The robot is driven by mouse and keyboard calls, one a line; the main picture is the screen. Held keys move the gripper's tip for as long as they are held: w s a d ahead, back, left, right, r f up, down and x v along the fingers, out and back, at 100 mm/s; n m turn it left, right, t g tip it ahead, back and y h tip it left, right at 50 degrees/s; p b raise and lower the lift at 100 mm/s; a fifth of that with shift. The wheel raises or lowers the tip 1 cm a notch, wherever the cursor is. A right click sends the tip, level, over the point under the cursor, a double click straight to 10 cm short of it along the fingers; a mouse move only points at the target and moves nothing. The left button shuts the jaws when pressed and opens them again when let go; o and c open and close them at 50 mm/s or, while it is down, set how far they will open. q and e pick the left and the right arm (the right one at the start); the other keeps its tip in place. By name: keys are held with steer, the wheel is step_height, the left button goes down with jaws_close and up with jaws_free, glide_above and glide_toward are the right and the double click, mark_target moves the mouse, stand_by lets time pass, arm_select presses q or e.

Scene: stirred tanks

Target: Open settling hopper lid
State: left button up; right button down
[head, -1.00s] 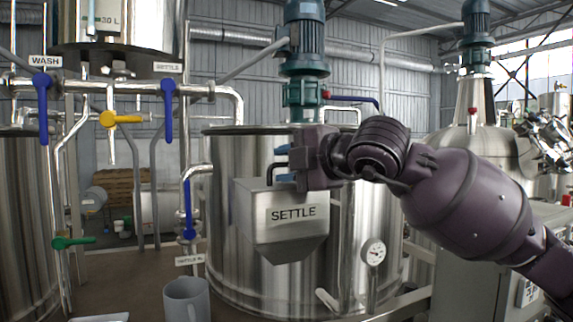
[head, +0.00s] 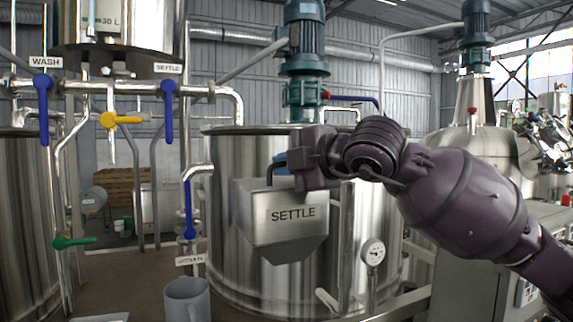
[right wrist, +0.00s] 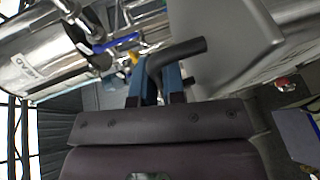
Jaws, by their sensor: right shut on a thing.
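The settling hopper (head: 285,238) is a grey metal box with a tapered bottom, labelled SETTLE, on the front of the big steel tank. My right gripper (head: 280,163) is at the hopper's top edge, with its blue fingers partly hidden behind the wrist. In the right wrist view, the blue fingers (right wrist: 158,84) are shut on a black bent handle (right wrist: 180,55). The handle lies beside a smooth grey panel (right wrist: 230,45). The lid is largely hidden by my gripper, and I cannot tell how far it stands raised. My left gripper is out of view.
The steel tank (head: 225,270) stands behind the hopper, with a dial gauge (head: 373,252) at its right. Pipes with blue valve levers (head: 168,110) and a yellow one (head: 122,119) are at left.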

mark_target(278, 181)
steer(key=shift+r+g+p, duration=0.3)
steer(key=shift+r+p, duration=0.35)
steer(key=shift+r, duration=0.1)
steer(key=shift+w+r+g+h+p, duration=0.15)
steer(key=shift+r+g+h+p, duration=0.2)
steer(key=shift+p, duration=0.2)
steer(key=w+r+g+p, duration=0.1)
steer(key=p, duration=0.1)
steer(key=r+m+g+h+p, duration=0.1)
steer(key=p, duration=0.1)
steer(key=w+a+g+h+p, duration=0.1)
steer(key=p, duration=0.1)
steer(key=shift+w+r+m+g, duration=0.3)
steer(key=shift+w+r+g, duration=0.05)
steer(key=shift+r, duration=0.05)
steer(key=shift+w+r+h+p, duration=0.1)
steer(key=shift+w+h+p, duration=0.15)
steer(key=shift+p, duration=0.15)
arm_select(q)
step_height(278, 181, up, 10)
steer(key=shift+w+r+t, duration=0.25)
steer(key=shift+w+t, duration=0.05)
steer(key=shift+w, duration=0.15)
arm_select(e)
steer(key=shift+w+a+g, duration=0.1)
steer(key=shift+g, duration=0.3)
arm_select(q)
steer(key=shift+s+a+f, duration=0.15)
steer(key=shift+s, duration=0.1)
